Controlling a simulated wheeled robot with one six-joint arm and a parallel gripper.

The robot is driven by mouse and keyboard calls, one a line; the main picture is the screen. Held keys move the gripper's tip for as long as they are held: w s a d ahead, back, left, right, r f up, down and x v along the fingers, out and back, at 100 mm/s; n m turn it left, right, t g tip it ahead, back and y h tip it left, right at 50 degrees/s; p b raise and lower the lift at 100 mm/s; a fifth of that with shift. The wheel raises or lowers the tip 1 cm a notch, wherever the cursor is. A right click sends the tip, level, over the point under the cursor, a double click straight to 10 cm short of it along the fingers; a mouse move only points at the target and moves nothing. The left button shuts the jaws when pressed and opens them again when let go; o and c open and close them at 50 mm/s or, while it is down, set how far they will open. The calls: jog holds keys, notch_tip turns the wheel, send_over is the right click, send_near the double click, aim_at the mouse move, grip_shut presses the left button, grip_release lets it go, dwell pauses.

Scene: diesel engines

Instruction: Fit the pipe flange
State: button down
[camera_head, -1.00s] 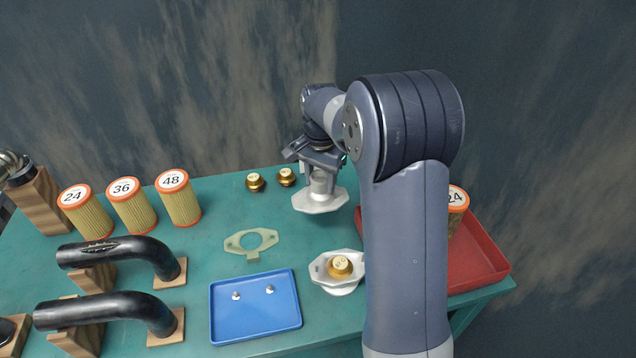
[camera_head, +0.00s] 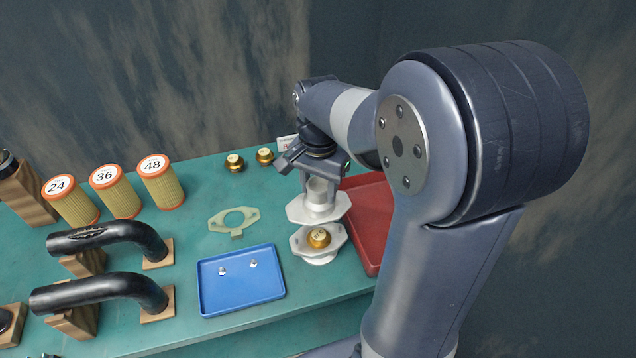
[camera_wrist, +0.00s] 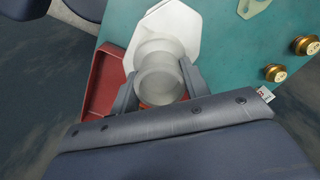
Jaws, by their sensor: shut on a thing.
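My gripper (camera_head: 320,182) is shut on a pale pipe flange (camera_head: 317,212), gripping its round neck with the flat plate facing down. The held flange also shows in the wrist view (camera_wrist: 176,25), its neck between the fingers. The held flange appears above the table; the gap beneath is hard to tell. A pale green gasket (camera_head: 216,222) lies flat to the left. Two small bolts (camera_head: 253,263) are in the blue tray (camera_head: 243,296).
Two black bent pipes (camera_head: 100,235) rest on wooden blocks at left. Several numbered filters (camera_head: 161,185) stand behind them. Two brass plugs (camera_head: 235,162) stand at the back. A red tray (camera_head: 370,215) lies right of the flanges, partly behind my arm. Table around the gasket is clear.

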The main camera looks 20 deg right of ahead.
jog(key=shift+f+b, duration=2.15)
jog(key=shift+f, duration=0.75)
jog(key=shift+f, duration=0.45)
jog(key=shift+f+b, duration=1.1)
jog(key=shift+f, duration=0.05)
jog(key=shift+f, duration=0.35)
jog(key=shift+f+b, duration=0.85)
jog(key=shift+f, duration=0.05)
jog(key=shift+f, duration=0.15)
jog(key=c, duration=0.7)
grip_release()
jog(key=shift+c, duration=0.2)
